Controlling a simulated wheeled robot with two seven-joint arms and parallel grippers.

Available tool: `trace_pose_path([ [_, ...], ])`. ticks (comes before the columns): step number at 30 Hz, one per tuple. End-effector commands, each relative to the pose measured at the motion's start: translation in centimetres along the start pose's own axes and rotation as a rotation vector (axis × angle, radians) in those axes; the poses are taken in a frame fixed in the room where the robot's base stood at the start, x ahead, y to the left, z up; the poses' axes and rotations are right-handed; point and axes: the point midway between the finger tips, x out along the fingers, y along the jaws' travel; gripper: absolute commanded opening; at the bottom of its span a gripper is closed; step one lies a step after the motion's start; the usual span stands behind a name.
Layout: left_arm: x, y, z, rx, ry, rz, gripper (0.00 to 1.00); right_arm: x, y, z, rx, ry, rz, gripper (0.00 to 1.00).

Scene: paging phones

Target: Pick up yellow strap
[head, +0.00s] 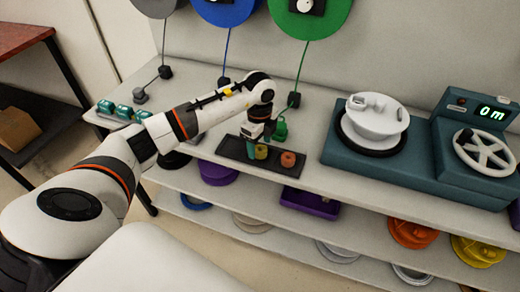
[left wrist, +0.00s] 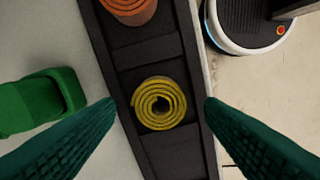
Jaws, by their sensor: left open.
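The yellow strap (left wrist: 159,103) is a rolled coil lying in a compartment of a black tray (left wrist: 133,48). In the head view the yellow strap (head: 261,152) is in the middle of the tray (head: 233,148) on the shelf top. My left gripper (left wrist: 160,108) points down over it, with one green finger on each side of the coil and a gap to both. In the head view my left gripper (head: 261,145) is at the strap and hides part of it. It is open and empty. My right gripper does not show.
An orange coil (head: 288,159) sits in the tray beside the yellow one. A green object (left wrist: 45,103) stands close to the tray. A teal machine (head: 400,165) with a white bowl is to the right. Colored reels (head: 312,18) hang behind.

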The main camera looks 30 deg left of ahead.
Motion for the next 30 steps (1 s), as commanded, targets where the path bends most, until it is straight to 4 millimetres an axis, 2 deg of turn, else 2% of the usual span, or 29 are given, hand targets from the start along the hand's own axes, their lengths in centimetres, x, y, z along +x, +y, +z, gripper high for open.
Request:
trace_pose_path([
  [3,1.0,0.0,0.1,0.001,-0.001,-0.001,0.63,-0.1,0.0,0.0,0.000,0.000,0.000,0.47],
  [10,1.2,0.0,0.1,0.001,-0.001,0.001,0.63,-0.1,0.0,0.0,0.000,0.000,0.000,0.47],
  [11,1.2,0.0,0.1,0.001,-0.001,0.001,0.62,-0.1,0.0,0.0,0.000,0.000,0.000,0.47],
  [19,1.2,0.0,0.0,0.001,-0.001,0.001,0.17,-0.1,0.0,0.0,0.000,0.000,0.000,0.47],
  [26,1.1,0.0,0.0,0.001,-0.001,0.001,0.15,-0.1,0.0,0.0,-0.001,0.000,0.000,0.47],
  [30,0.1,0.1,0.0,0.000,-0.001,0.005,0.15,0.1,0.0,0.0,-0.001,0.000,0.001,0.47],
])
